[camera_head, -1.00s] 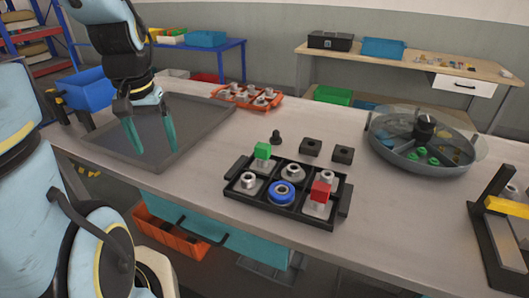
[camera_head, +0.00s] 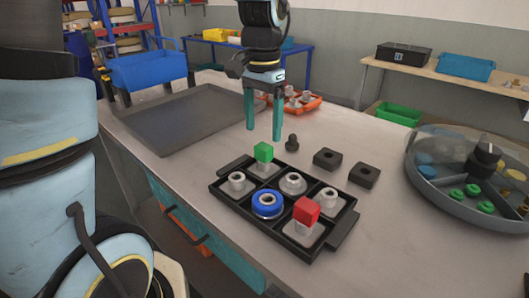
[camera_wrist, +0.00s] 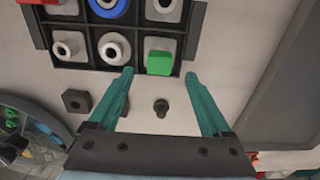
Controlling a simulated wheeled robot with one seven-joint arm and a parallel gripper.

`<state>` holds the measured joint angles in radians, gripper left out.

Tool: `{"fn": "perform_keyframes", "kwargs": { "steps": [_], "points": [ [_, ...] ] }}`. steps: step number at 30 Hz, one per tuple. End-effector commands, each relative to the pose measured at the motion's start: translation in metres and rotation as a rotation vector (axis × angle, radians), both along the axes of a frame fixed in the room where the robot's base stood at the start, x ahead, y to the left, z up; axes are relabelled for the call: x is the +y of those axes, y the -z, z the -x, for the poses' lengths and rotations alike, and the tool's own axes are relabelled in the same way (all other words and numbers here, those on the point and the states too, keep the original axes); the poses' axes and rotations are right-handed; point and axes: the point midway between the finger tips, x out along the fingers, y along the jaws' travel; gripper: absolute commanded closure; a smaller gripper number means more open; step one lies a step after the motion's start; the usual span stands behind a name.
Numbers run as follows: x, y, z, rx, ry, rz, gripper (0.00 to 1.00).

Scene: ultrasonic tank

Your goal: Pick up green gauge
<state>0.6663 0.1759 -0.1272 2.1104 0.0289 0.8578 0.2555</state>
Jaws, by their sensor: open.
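The green gauge (camera_head: 263,152) is a small green block on top of a grey fitting in a back compartment of the black divided tray (camera_head: 230,203). In the wrist view the green gauge (camera_wrist: 160,63) lies just beyond and between my fingertips, at the tray's near edge. My gripper (camera_head: 264,135) is open and empty, with its two teal fingers pointing down above the table, just behind the green gauge. In the wrist view my gripper (camera_wrist: 157,75) shows both fingers spread apart. The lower part of the green gauge's fitting is partly hidden.
A red block (camera_head: 306,210) and a blue ring (camera_head: 267,203) share the tray. A dark peg (camera_head: 292,143) and two black square blocks (camera_head: 327,159) stand behind it. A round clear-lidded tank (camera_head: 440,190) is at right. A flat grey tray (camera_head: 170,120) lies at left.

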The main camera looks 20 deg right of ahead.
Motion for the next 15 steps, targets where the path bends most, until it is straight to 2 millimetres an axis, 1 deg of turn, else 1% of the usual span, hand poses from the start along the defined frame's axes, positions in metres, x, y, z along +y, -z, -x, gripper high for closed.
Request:
{"fn": "perform_keyframes", "kwargs": {
  "steps": [1,7,15],
  "points": [
    [0.000,0.005,0.000,0.002,0.000,-0.001,0.18],
    [-0.001,0.018,0.000,0.002,-0.001,-0.002,0.18],
    [-0.005,0.055,-0.002,0.001,-0.001,-0.003,0.18]
  ]
}}
